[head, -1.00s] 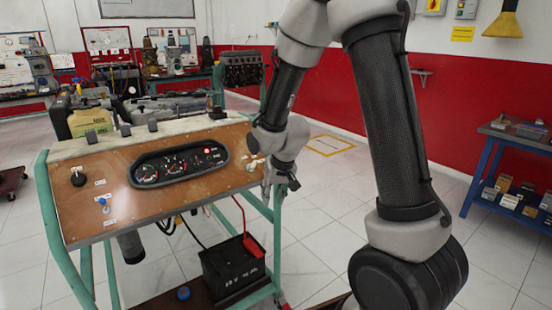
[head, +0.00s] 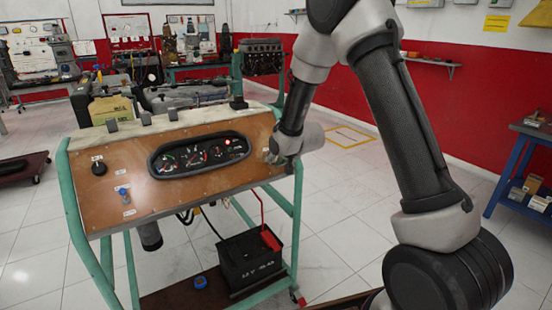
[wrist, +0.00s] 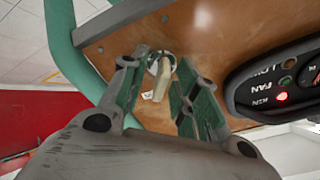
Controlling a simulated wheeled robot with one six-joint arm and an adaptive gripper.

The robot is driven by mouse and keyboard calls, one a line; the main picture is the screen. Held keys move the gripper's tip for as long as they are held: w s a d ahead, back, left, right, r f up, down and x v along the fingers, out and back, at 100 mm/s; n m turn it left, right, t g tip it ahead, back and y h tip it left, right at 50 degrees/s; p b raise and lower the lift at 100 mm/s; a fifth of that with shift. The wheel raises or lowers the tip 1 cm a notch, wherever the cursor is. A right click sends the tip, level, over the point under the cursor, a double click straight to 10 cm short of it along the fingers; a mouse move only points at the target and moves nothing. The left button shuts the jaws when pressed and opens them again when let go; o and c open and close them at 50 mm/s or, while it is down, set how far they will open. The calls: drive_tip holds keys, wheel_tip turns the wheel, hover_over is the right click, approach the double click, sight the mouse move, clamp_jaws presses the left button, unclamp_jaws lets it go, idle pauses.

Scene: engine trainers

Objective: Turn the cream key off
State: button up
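The cream key (wrist: 161,82) sits in a round metal lock on the brown panel, in the middle of the wrist view. My gripper (wrist: 158,78) is open, with one green-padded finger on each side of the key. Gaps show between the key and both fingers, so it is not held. In the head view my gripper (head: 279,154) is at the right end of the panel (head: 205,187) and hides the key.
The gauge cluster (head: 200,156) is left of my gripper in the head view. Its red lamp (wrist: 282,97) is lit beside the "IGN" label. A green frame (head: 296,215) edges the panel. A black battery (head: 250,262) with a red clamp stands below.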

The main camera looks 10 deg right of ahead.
drive_tip(key=shift+w+f, duration=0.1)
clamp_jaws()
drive_tip(key=shift+n, duration=0.3)
drive_tip(key=n, duration=0.3)
drive_tip(key=shift+n, duration=0.3)
drive_tip(key=shift+a+n+y, duration=0.1)
drive_tip(key=shift+n+y, duration=0.2)
drive_tip(key=shift+n, duration=1.6)
unclamp_jaws()
